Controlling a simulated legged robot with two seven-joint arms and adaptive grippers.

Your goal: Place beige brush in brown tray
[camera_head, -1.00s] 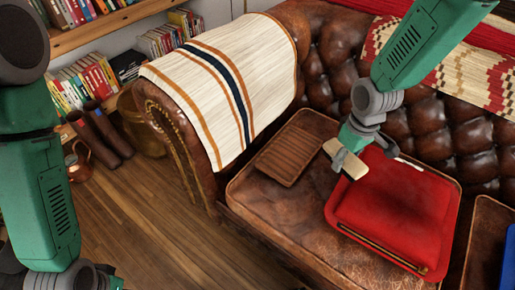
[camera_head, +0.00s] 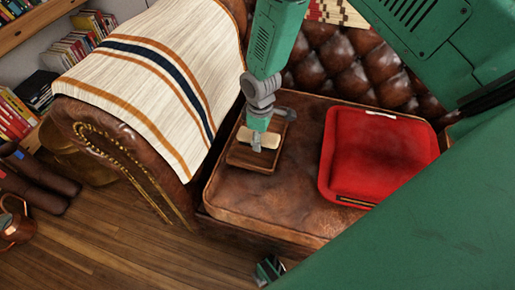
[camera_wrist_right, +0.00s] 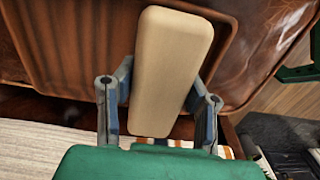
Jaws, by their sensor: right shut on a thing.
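The beige brush (camera_head: 269,140) is held in my right gripper (camera_head: 257,141), over the brown tray (camera_head: 250,160) on the leather seat. In the right wrist view the beige brush (camera_wrist_right: 172,70) shows as a smooth, rounded block between the two fingers of my right gripper (camera_wrist_right: 158,108). The tray is partly hidden by the gripper and brush; I cannot tell whether the brush touches it. A small green and dark part at the bottom of the head view looks like my left gripper (camera_head: 268,269); its fingers are not clear.
A striped blanket (camera_head: 150,70) covers the sofa arm on the left. Bare leather seat (camera_head: 285,190) lies between tray and bag. A copper mug (camera_head: 14,230) stands on the floor.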

